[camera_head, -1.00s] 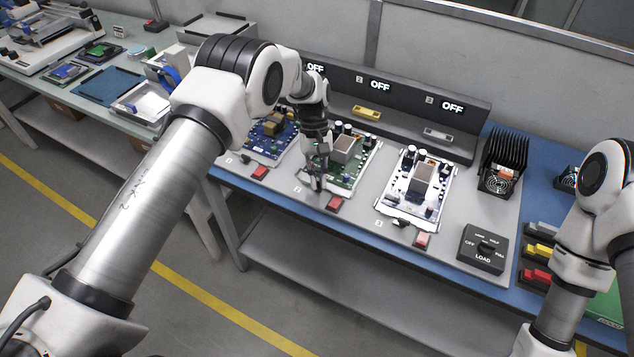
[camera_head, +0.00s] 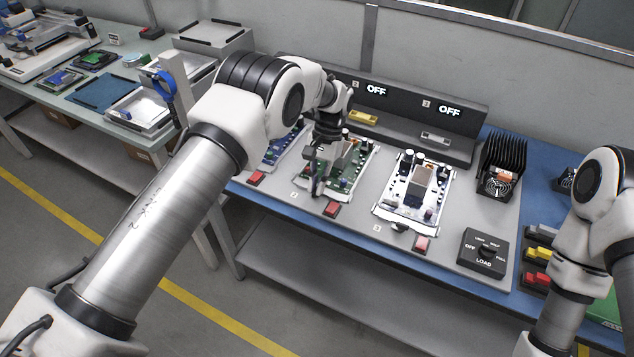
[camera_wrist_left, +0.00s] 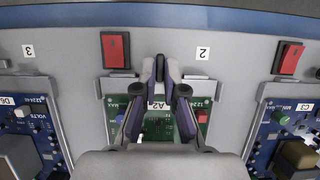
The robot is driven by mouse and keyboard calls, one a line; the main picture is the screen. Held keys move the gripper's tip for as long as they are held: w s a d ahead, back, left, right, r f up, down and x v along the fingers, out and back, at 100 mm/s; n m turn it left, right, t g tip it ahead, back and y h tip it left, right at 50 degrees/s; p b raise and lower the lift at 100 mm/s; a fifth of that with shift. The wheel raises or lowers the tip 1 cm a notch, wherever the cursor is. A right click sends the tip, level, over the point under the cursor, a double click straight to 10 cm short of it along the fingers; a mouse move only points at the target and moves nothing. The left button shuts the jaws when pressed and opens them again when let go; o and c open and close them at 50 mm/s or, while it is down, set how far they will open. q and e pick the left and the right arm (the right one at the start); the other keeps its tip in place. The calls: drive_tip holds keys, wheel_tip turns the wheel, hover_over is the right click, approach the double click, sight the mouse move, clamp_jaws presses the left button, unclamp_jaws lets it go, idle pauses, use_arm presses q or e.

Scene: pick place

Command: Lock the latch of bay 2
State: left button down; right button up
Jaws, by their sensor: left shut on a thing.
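The bay 2 board (camera_head: 345,172) is green and sits in its tray in the middle bay. It also shows in the left wrist view (camera_wrist_left: 158,128), below my fingers. My left gripper (camera_head: 317,190) points down at the front edge of bay 2. In the left wrist view my left gripper (camera_wrist_left: 160,72) has its fingertips together on a small piece at the tray edge, beside the "2" label (camera_wrist_left: 203,53). This piece appears to be the bay 2 latch, mostly hidden by the fingers; its angle cannot be told. My right gripper is out of view.
Red switches stand before bay 1 (camera_head: 256,178), bay 2 (camera_head: 332,208) and bay 3 (camera_head: 421,243). The bay 3 latch (camera_head: 400,227) is dark. A black load box (camera_head: 483,250) stands at right. The displays for bays 2 and 3 (camera_head: 449,111) read OFF.

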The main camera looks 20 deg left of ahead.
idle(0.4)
use_arm(q)
drive_tip(key=c, duration=1.3)
unclamp_jaws()
drive_tip(key=shift+o, duration=0.2)
drive_tip(key=shift+r, duration=0.1)
drive_tip(key=v, duration=1.2)
drive_tip(key=shift+s, duration=0.15)
